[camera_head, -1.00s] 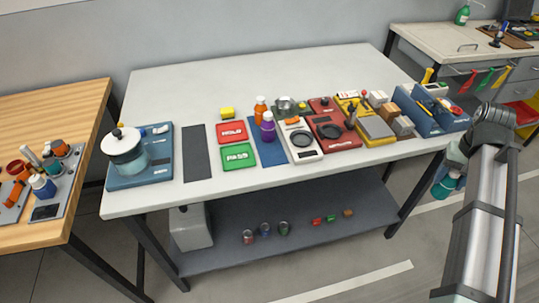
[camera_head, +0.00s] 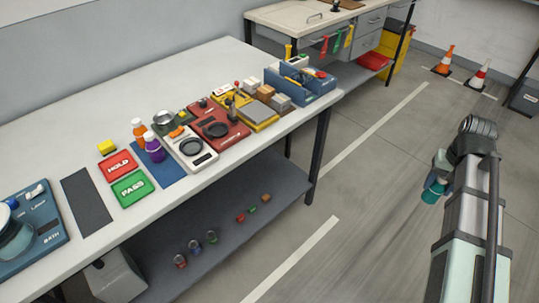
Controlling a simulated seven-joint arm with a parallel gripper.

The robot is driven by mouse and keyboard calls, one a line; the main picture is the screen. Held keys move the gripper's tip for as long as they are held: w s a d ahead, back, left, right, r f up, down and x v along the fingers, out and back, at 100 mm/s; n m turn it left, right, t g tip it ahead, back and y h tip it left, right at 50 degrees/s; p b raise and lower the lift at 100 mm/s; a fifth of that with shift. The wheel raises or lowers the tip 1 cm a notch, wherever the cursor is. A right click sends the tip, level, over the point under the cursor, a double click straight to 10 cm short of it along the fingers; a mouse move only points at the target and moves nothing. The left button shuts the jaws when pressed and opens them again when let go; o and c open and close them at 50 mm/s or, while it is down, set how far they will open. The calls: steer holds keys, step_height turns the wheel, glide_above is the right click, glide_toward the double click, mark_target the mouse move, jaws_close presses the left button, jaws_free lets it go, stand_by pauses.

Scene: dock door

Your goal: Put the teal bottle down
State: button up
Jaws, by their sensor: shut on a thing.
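The teal bottle (camera_head: 433,190) is at the end of my arm on the right, out over the open floor, clear of the table. My gripper (camera_head: 440,174) is shut on it; the fingers are small here and partly hidden by the wrist. The white work table (camera_head: 200,75) is to the left of my gripper, with a wide gap of floor between.
On the table stand a red HOLD tray (camera_head: 119,165), a green PASS tray (camera_head: 131,188), a purple bottle (camera_head: 154,148), an orange bottle (camera_head: 139,131) and a blue tool tote (camera_head: 310,92). The table's back left is bare. Two cones (camera_head: 445,60) stand far right.

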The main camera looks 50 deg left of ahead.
steer(key=w+d+f+m, duration=0.1)
steer(key=d+f+m, duration=0.15)
steer(key=d, duration=1.15)
steer(key=a, duration=0.4)
steer(key=s+a+r+n, duration=0.1)
steer(key=a, duration=0.3)
steer(key=s+a+n, duration=0.1)
steer(key=a, duration=0.3)
steer(key=shift+a+r, duration=0.2)
steer(key=shift+r, duration=0.15)
steer(key=s+a+r+n, duration=0.1)
steer(key=s+a+n, duration=0.1)
steer(key=s+a, duration=0.65)
steer(key=s+a+r+n, duration=0.1)
steer(key=s+a+n, duration=0.15)
steer(key=a, duration=1.05)
steer(key=s+a+r+n, duration=0.1)
steer(key=s+a+n, duration=0.1)
steer(key=s+a, duration=0.6)
step_height(320, 180, up, 11)
steer(key=n, duration=2.4)
glide_above(133, 188)
steer(key=shift+f, duration=4.85)
